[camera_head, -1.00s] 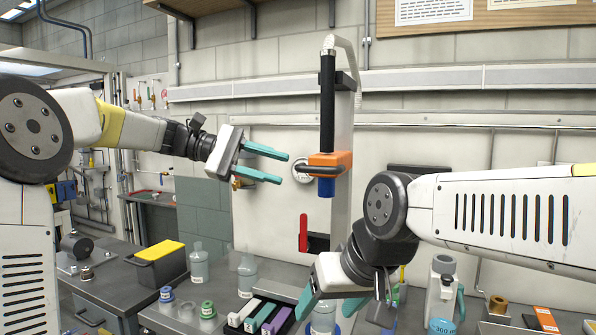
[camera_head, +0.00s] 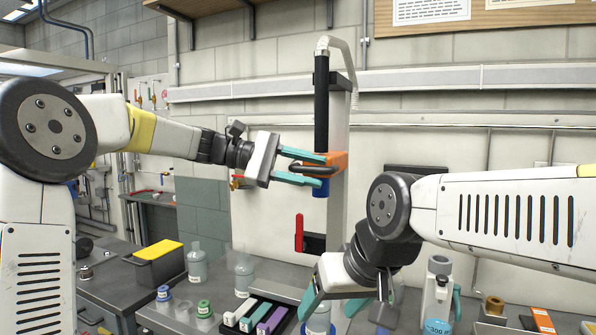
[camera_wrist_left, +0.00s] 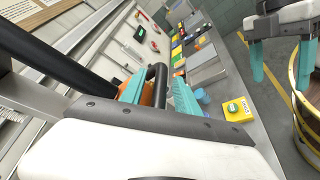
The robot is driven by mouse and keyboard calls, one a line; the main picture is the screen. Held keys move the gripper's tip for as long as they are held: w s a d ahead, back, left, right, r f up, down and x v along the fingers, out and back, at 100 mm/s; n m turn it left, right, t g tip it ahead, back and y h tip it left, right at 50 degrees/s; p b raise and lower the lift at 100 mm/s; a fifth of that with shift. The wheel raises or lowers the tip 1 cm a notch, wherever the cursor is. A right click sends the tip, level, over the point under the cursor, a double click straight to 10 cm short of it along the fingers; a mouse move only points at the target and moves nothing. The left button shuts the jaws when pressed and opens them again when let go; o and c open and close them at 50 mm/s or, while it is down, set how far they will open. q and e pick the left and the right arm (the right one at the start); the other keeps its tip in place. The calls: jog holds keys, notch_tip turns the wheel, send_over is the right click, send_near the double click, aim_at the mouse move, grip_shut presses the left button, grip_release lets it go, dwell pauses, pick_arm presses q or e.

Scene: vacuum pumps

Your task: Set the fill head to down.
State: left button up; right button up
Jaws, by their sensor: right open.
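The fill head is an orange block (camera_head: 338,161) with a black loop handle and a blue nozzle (camera_head: 320,189), mounted partway up a tall pale column (camera_head: 338,120). My left gripper (camera_head: 326,170) is open, with its teal fingers above and below the black handle. In the left wrist view the black handle (camera_wrist_left: 158,82) lies between the two teal fingers, which look apart. The orange block is mostly hidden there. My right gripper (camera_head: 332,308) is open and low in front of the column, fingers pointing down near a bottle (camera_head: 318,320). It also shows in the left wrist view (camera_wrist_left: 281,75).
A red lever (camera_head: 299,233) is on the wall side below the fill head. My right forearm fills the right side.

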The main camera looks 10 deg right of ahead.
pick_arm(q)
grip_shut()
dwell(1.4)
